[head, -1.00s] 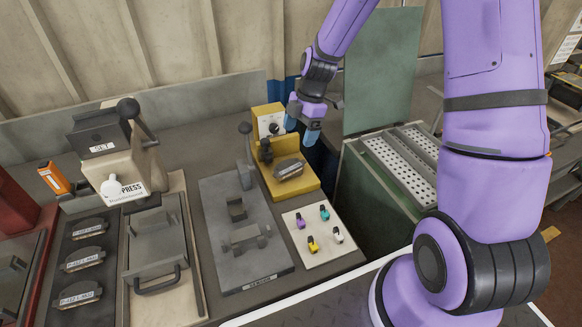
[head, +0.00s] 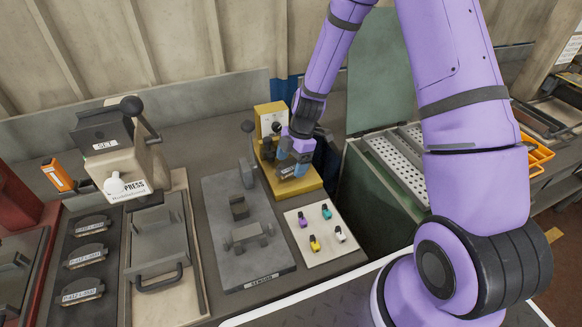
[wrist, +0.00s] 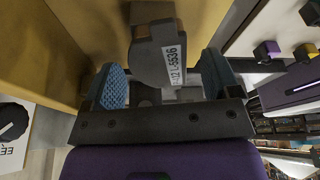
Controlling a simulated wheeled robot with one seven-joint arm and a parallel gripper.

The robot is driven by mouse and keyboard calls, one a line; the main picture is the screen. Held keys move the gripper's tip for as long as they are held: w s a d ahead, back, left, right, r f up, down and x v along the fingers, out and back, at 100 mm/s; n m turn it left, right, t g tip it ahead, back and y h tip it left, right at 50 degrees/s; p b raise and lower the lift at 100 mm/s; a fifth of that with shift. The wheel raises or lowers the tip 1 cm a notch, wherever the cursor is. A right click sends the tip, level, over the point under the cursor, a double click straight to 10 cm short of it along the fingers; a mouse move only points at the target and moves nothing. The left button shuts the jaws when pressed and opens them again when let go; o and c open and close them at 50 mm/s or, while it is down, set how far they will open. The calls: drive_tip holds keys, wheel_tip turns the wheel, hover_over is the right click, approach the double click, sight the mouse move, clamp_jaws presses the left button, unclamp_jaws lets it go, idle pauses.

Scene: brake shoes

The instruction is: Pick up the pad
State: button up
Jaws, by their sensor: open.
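The pad (head: 288,171) sits on the yellow fixture (head: 306,186) in the head view, partly hidden by my gripper. In the wrist view the pad (wrist: 160,58) is a dark grey piece with a white printed label, lying between the two blue fingertips. My gripper (head: 292,160) points down at the pad in the head view. In the wrist view my gripper (wrist: 162,82) is open, with a finger on each side of the pad and visible gaps beside it.
A white board (head: 318,254) with several small coloured clips lies in front of the fixture. The grey sensor plate (head: 240,270) is to its left. Three similar labelled pads lie on a dark tray (head: 70,312) at the left. A green bin (head: 375,205) stands at right.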

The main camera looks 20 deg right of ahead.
drive_tip(key=c, duration=1.2)
drive_tip(key=shift+r, duration=0.1)
drive_tip(key=shift+c, duration=0.2)
